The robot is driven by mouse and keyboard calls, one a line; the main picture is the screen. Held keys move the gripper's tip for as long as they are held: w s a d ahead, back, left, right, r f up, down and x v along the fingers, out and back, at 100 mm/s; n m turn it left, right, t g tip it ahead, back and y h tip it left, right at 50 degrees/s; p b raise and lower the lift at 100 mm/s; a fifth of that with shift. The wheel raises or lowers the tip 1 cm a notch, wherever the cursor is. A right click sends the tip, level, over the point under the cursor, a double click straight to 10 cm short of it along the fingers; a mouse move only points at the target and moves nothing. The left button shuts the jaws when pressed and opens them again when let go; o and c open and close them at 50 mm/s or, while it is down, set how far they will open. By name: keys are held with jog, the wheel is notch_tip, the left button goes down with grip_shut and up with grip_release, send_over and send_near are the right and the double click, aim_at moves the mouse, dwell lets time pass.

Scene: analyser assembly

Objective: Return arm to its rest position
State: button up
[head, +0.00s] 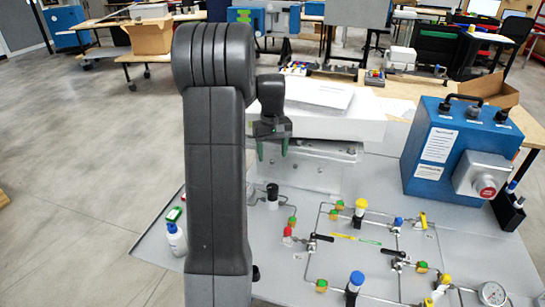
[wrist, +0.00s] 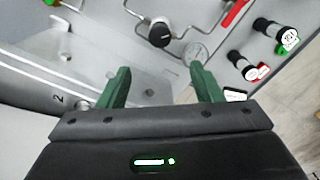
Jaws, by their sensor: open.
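My gripper (head: 271,147) hangs at the end of my dark grey arm, pointing down above the left part of the grey work panel (head: 162,238). Its two green fingers are apart with nothing between them. In the wrist view my gripper (wrist: 163,88) is also open and empty, with panel and floor beyond the fingertips. My upright arm hides part of the panel's left side.
A white box (head: 330,122) stands behind my gripper, close to it. A blue control box (head: 455,145) with a red button is at the right. A bottle (head: 176,240) stands left of my arm. Tubing and coloured valves cover the panel; open floor lies left.

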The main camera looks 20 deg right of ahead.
aim_at(272, 186)
jog(key=shift+f, duration=0.15)
notch_tip(272, 186, down, 14)
jog(key=shift+r+p, duration=0.15)
jog(key=shift+p, duration=1.05)
jog(key=shift+r, duration=0.15)
